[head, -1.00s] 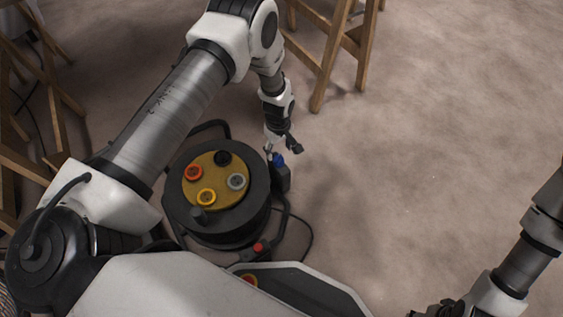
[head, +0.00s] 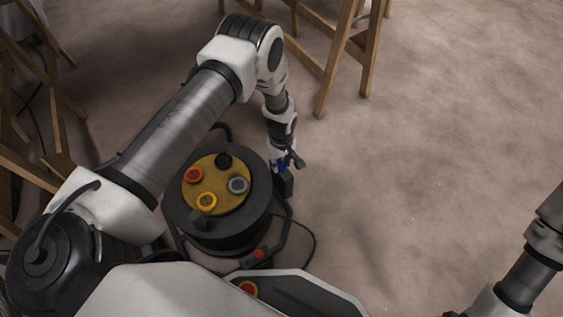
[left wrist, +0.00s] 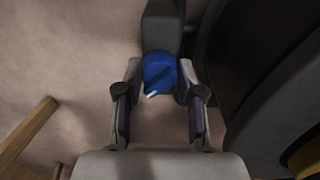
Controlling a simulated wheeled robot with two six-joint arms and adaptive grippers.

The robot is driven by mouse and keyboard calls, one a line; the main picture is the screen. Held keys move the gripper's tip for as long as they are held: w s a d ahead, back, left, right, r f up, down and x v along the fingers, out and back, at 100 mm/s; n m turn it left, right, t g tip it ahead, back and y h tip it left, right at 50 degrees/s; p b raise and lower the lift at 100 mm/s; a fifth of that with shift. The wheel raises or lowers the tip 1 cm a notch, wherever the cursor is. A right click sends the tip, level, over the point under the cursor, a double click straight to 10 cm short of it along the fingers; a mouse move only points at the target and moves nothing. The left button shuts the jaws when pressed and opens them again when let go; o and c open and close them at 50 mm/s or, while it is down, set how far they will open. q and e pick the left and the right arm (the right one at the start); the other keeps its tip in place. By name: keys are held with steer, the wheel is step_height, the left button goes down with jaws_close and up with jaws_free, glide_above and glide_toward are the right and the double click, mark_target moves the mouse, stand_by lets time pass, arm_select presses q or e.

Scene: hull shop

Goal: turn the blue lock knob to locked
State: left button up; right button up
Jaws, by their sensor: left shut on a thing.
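The blue lock knob (left wrist: 160,72) is round, with a raised grip bar and a white pointer mark that points down and left in the left wrist view. It sits on a dark grey box (left wrist: 163,25) on the side of the cable reel (head: 217,215). A little of its blue shows in the head view (head: 283,165). My left gripper (left wrist: 160,105) is shut on the knob, one finger on each side of it; it also shows in the head view (head: 287,160). My right arm ends at the bottom right edge, its gripper almost wholly cut off.
The reel's yellow top has red (head: 193,174), black (head: 224,161), grey (head: 238,185) and yellow (head: 206,201) round sockets. A red button (head: 259,254) is near its foot, and a black cable lies on the floor. Wooden trestles (head: 335,60) stand behind and left. The floor at right is clear.

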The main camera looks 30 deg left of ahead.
arm_select(q)
steer(key=m+p, duration=0.1)
steer(key=m, duration=0.2)
steer(key=shift+m, duration=0.4)
steer(key=m+p, duration=0.1)
steer(key=m, duration=0.3)
steer(key=shift+m, duration=0.3)
steer(key=m, duration=0.4)
steer(key=shift+m, duration=0.3)
steer(key=m, duration=0.4)
steer(key=shift+m, duration=0.4)
steer(key=o, duration=1.2)
steer(key=shift+c, duration=0.2)
